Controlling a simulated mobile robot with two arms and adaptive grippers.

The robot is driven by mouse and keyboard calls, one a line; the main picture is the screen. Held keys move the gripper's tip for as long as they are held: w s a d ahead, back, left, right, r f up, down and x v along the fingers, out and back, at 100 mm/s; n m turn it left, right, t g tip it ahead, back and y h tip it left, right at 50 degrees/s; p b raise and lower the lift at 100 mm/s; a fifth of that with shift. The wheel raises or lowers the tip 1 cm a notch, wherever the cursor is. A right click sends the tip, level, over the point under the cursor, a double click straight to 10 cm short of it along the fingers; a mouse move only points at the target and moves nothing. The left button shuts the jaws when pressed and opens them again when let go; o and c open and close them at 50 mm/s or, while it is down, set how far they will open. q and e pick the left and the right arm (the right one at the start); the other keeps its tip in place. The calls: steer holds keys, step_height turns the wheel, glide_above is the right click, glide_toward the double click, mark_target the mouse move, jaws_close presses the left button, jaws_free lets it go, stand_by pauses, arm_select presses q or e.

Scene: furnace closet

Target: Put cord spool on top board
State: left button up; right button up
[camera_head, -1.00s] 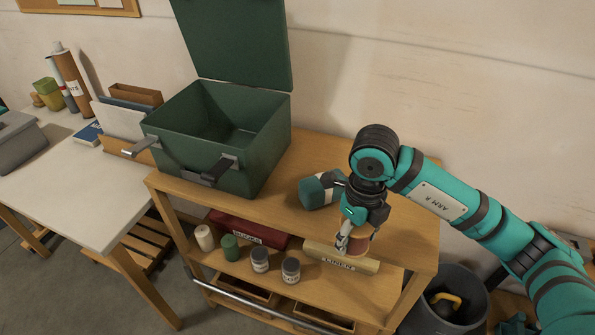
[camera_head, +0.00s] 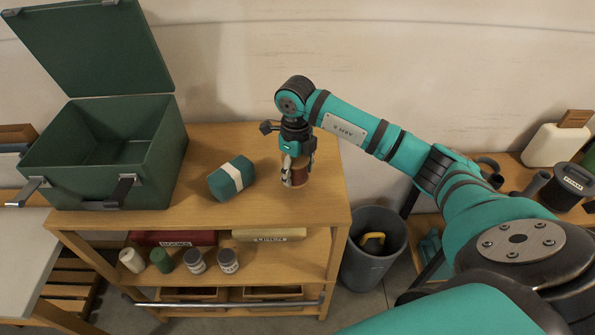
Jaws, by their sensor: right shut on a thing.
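My right gripper (camera_head: 293,178) points down over the right part of the wooden unit's top board (camera_head: 262,208). It is shut on the cord spool (camera_head: 303,171), a small reddish-brown cylinder with pale ends, upright and partly hidden by the fingers. The spool is at or just above the board's surface; I cannot tell whether it touches. My left gripper is not in view.
A teal roll with a white band (camera_head: 231,179) lies on the board left of the spool. An open green box (camera_head: 150,178) stands further left. Jars and labelled boxes fill the shelf below. A grey bin (camera_head: 372,262) stands right of the unit. The board's front is clear.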

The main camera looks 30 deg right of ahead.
mark_target(298, 177)
steer(key=shift+w+d+f+p, duration=0.1)
steer(key=shift+w+d+p, duration=0.3)
steer(key=shift+d, duration=0.15)
step_height(298, 177, down, 3)
steer(key=shift+r+p, duration=0.2)
steer(key=shift+p, duration=0.35)
steer(key=shift+f, duration=0.35)
steer(key=shift+f, duration=0.1)
steer(key=shift+f, duration=0.15)
steer(key=o, duration=1.4)
